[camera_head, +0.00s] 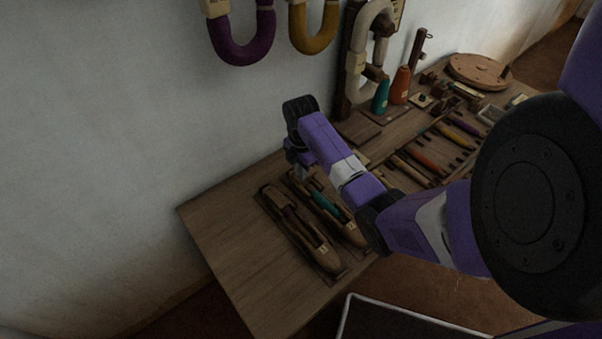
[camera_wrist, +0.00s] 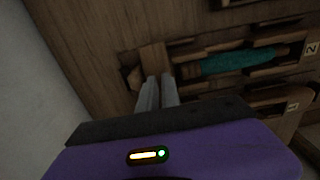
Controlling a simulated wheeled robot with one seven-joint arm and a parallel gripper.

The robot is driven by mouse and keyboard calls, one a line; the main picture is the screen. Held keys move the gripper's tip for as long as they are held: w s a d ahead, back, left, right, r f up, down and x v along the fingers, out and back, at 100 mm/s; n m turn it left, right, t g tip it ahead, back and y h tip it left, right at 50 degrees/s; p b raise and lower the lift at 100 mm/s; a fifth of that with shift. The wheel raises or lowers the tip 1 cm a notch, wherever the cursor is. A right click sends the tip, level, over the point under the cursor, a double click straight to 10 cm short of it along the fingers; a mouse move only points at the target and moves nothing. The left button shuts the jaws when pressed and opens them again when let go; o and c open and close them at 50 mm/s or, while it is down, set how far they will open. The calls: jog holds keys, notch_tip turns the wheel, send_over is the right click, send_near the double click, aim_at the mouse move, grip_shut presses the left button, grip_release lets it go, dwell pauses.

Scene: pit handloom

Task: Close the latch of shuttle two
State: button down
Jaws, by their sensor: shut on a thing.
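Shuttle two (camera_wrist: 262,69) is a brown wooden boat shape with a teal bobbin (camera_wrist: 238,62) in its slot and a tag marked 2 (camera_wrist: 311,48) at its right end in the wrist view. Its teal bobbin also shows in the head view (camera_head: 325,203). A light wooden block, its latch (camera_wrist: 152,57), is at the left end of the bobbin. My gripper (camera_wrist: 157,80) points down at this end, its two grey fingers close together and shut on the latch. The fingers partly hide the grip, and I cannot tell the latch's exact angle. My gripper also shows in the head view (camera_head: 301,172).
Shuttle one (camera_head: 301,228) lies alongside, left of shuttle two, with its tag (camera_wrist: 292,106) in the wrist view. The table (camera_head: 228,238) is bare at the left. Orange (camera_head: 400,86) and teal cones, bobbins and a round wooden disc (camera_head: 478,70) stand farther back. The wall is close behind.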

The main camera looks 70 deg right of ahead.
jog(key=shift+r+m+p, duration=0.15)
jog(key=shift+m+p, duration=0.25)
jog(key=shift+p, duration=0.15)
jog(key=shift+r+m+p, duration=0.1)
jog(key=shift+m+p, duration=0.9)
jog(key=shift+m, duration=0.1)
jog(key=m+p, duration=0.3)
jog(key=m, duration=0.2)
jog(key=shift+p, duration=0.3)
jog(key=m+p, duration=0.2)
jog(key=m, duration=0.5)
jog(key=m+p, duration=0.1)
jog(key=m, duration=0.1)
jog(key=shift+f+m, duration=0.2)
jog(key=shift+m, duration=0.2)
jog(key=c, duration=1.8)
grip_release()
